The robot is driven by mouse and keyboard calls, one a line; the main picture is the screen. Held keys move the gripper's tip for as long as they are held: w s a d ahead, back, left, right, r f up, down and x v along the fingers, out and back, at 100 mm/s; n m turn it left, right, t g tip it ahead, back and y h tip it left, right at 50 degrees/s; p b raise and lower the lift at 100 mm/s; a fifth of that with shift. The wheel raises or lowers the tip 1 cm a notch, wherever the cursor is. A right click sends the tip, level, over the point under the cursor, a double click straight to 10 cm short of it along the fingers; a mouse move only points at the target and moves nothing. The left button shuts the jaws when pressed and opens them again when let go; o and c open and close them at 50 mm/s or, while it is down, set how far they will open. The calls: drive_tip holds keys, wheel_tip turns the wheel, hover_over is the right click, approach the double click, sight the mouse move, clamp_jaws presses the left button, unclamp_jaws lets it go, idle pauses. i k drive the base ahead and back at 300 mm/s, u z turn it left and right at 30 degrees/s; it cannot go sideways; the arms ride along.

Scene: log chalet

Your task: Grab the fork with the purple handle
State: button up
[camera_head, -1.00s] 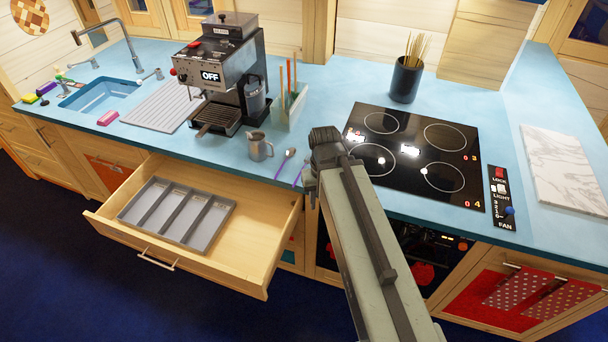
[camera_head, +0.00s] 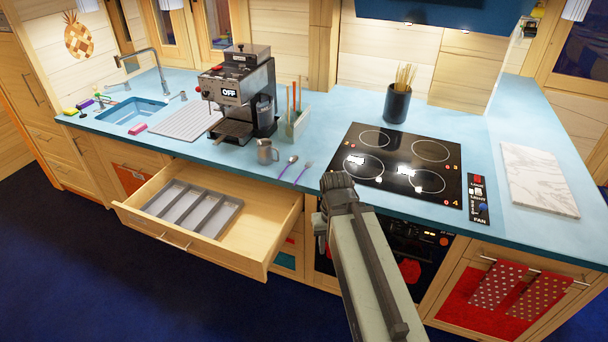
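A fork with a purple handle (camera_head: 302,174) lies on the blue counter, left of the stove. Its head points away and its handle points toward the counter's front edge. A spoon (camera_head: 288,167) lies just left of it, with a purplish handle. My gripper (camera_head: 337,184) is at the counter's front edge, right of the fork and apart from it. My arm comes up from the bottom of the picture. The fingers are dark and small, and I cannot tell whether they are open or shut.
An open drawer (camera_head: 262,240) with a grey cutlery tray (camera_head: 190,210) juts out below the counter on the left. A metal jug (camera_head: 266,152) and a coffee machine (camera_head: 238,95) stand behind the spoon. The black stove top (camera_head: 400,160) is to the right.

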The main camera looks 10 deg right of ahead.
sight(307, 166)
drive_tip(key=u, duration=2)
drive_tip(key=i, duration=2.75)
drive_tip(key=z, duration=1.8)
